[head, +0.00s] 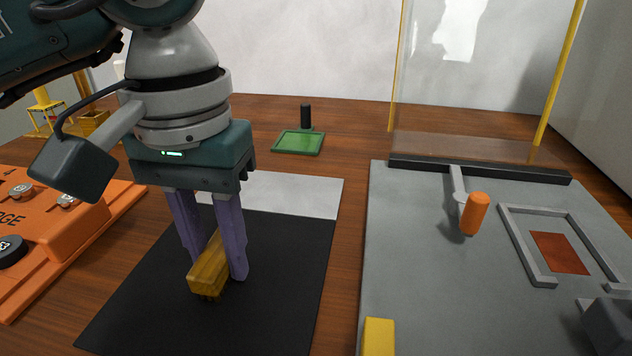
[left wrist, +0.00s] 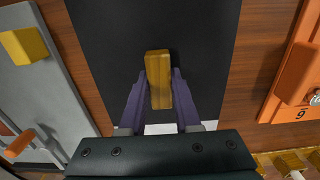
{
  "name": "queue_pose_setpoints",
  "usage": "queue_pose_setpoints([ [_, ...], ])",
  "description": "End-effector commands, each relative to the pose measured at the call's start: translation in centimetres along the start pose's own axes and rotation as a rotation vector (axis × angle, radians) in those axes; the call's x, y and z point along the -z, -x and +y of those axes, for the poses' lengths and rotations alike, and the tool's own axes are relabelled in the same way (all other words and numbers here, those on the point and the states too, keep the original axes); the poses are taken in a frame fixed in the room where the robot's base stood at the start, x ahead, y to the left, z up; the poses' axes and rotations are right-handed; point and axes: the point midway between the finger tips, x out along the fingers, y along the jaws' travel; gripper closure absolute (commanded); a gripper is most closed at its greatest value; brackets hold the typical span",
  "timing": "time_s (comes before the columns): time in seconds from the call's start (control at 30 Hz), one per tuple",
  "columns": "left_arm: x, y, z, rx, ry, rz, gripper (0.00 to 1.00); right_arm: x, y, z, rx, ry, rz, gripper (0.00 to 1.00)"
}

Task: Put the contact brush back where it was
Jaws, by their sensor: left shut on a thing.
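The contact brush is a yellow-brown block (head: 209,268) with short dark bristles under its near end. My left gripper (head: 216,262) is shut on it, one purple finger on each side. The brush is over the black part of a mat (head: 290,260); I cannot tell whether its bristles touch the mat. In the left wrist view the brush (left wrist: 158,75) lies between the fingertips (left wrist: 159,90), above the black surface (left wrist: 205,40). My right gripper is not in view.
A green tray (head: 298,142) with a dark post stands behind the mat. Right is a grey plate (head: 420,250) with an orange-handled lever (head: 474,213), a yellow block (head: 378,337) and a clear screen (head: 480,80). An orange box (head: 75,240) stands left. Wood shows between mat and plate.

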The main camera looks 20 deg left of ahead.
Motion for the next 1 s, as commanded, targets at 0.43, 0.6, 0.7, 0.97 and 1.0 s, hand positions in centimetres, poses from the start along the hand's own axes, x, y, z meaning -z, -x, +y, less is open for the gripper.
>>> queue_pose_setpoints([
  [0.43, 0.0, -0.3, 0.0, 0.0, 0.0, 0.0, 0.39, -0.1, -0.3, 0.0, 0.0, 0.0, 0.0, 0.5],
  [0.6, 0.0, -0.2, 0.0, 0.0, 0.0, 0.0, 0.39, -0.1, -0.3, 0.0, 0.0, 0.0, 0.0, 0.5],
  [0.7, 0.0, 0.2, 0.0, 0.0, 0.0, -0.001, 0.39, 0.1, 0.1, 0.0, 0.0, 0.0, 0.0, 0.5],
  [0.97, 0.2, 4.9, 0.0, 0.0, -0.001, 0.007, 0.39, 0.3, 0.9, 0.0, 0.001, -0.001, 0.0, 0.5],
  [1.0, 0.2, 5.9, 0.0, -0.001, -0.001, 0.007, 0.39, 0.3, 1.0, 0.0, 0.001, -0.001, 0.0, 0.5],
])
